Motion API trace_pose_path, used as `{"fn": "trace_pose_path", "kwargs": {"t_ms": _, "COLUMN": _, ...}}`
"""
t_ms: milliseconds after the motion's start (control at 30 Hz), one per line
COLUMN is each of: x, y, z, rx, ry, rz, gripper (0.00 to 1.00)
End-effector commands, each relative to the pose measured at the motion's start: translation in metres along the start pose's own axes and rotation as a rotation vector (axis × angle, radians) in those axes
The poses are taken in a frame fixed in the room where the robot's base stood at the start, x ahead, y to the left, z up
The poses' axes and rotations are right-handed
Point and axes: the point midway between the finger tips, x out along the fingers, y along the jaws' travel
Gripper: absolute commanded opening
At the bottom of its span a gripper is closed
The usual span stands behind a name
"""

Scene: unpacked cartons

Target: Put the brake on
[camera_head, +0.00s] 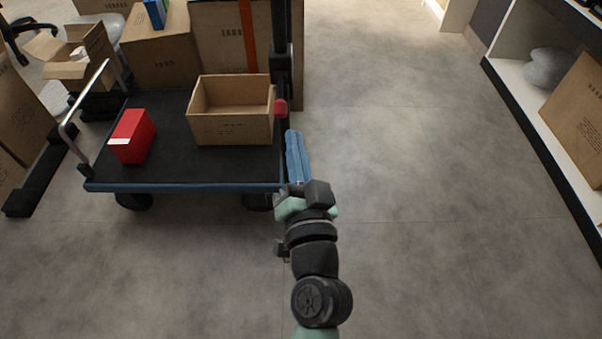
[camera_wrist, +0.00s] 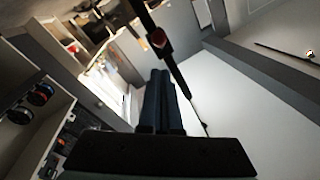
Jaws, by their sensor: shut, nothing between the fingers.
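A flat cart (camera_head: 180,187) with a dark deck and a blue edge stands at the left in the head view. A red knob (camera_head: 281,106), which may be the brake handle, sits by a black post (camera_head: 280,50) at the cart's right side. A red piece on a black bar also shows in the wrist view (camera_wrist: 157,38). My gripper (camera_head: 292,134) has blue fingers, shut and empty, with tips just below the red knob in the picture. In the wrist view the fingers (camera_wrist: 160,74) point toward the red piece; I cannot tell whether they touch.
An open carton (camera_head: 231,131) and a red box (camera_head: 132,136) stand on the cart. Large cartons (camera_head: 158,62) stand behind it. A metal handle (camera_head: 72,128) rises at the cart's left end. A shelf (camera_head: 535,122) runs along the right, with clear floor (camera_head: 400,150) between.

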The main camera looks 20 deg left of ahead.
Motion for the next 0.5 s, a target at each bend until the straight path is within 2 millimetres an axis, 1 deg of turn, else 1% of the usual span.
{"fn": "trace_pose_path", "kwargs": {"t_ms": 33, "x": -0.012, "y": 0.001, "z": 0.002, "rx": 0.000, "ry": -0.002, "rz": 0.002, "gripper": 0.00}}
{"fn": "trace_pose_path", "kwargs": {"t_ms": 200, "x": -0.040, "y": 0.000, "z": 0.002, "rx": 0.000, "ry": -0.001, "rz": 0.001, "gripper": 0.00}}
{"fn": "trace_pose_path", "kwargs": {"t_ms": 333, "x": -0.054, "y": 0.000, "z": 0.001, "rx": -0.001, "ry": -0.001, "rz": 0.000, "gripper": 0.00}}
{"fn": "trace_pose_path", "kwargs": {"t_ms": 500, "x": -0.061, "y": 0.000, "z": 0.000, "rx": -0.001, "ry": 0.000, "rz": -0.001, "gripper": 0.00}}
